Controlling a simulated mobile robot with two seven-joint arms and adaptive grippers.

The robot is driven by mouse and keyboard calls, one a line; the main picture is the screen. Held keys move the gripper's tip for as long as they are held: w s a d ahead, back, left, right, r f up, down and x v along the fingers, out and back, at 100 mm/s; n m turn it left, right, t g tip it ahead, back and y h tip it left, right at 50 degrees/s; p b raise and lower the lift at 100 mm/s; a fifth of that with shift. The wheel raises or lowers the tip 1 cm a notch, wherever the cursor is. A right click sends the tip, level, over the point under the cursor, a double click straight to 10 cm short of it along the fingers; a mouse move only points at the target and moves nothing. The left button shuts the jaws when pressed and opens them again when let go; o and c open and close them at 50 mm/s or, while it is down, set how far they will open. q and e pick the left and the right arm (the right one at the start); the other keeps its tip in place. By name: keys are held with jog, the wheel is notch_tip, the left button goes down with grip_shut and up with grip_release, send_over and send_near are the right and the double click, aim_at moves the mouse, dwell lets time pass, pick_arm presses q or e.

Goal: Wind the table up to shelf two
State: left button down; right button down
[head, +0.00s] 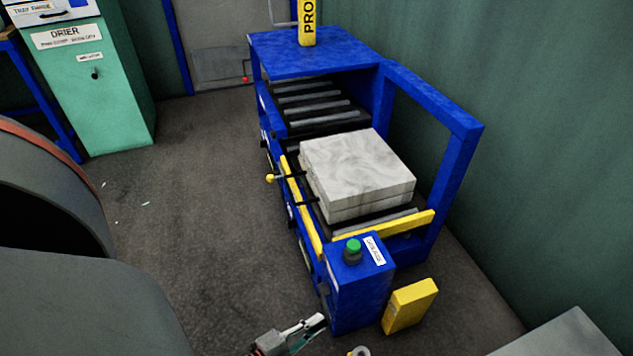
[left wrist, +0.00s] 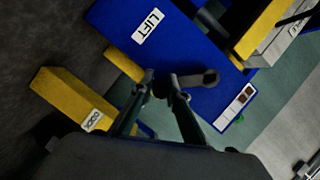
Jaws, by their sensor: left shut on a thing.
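The blue table (head: 375,222) is a roller bed carrying pale slabs (head: 358,170) stacked flat. A blue box (head: 358,290) with a green button stands at its near end. My left gripper (head: 318,322) is low beside this box in the head view. In the left wrist view, it (left wrist: 160,92) is shut on the handle end of a dark crank (left wrist: 208,77), against a blue panel with a LIFT label (left wrist: 149,27). The grip itself is partly hidden by the fingers. I cannot make out shelf numbers.
A blue frame (head: 455,180) and a green wall enclose the table's right side. A yellow block (head: 409,306) sits beside the box. A green drier (head: 95,85) stands at the back left. The grey floor (head: 200,190) left of the table is clear.

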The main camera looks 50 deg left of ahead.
pick_arm(q)
jog(key=shift+s+a+f, duration=0.2)
jog(key=shift+a+f, duration=0.15)
jog(key=shift+f, duration=0.2)
jog(key=shift+a, duration=0.1)
jog(key=c, duration=2)
grip_release()
jog(key=shift+o, duration=0.2)
jog(key=shift+w+r, duration=0.1)
jog(key=s+r, duration=0.2)
jog(key=s, duration=0.9)
jog(key=shift+s+r, duration=0.15)
jog(key=shift+s, duration=0.25)
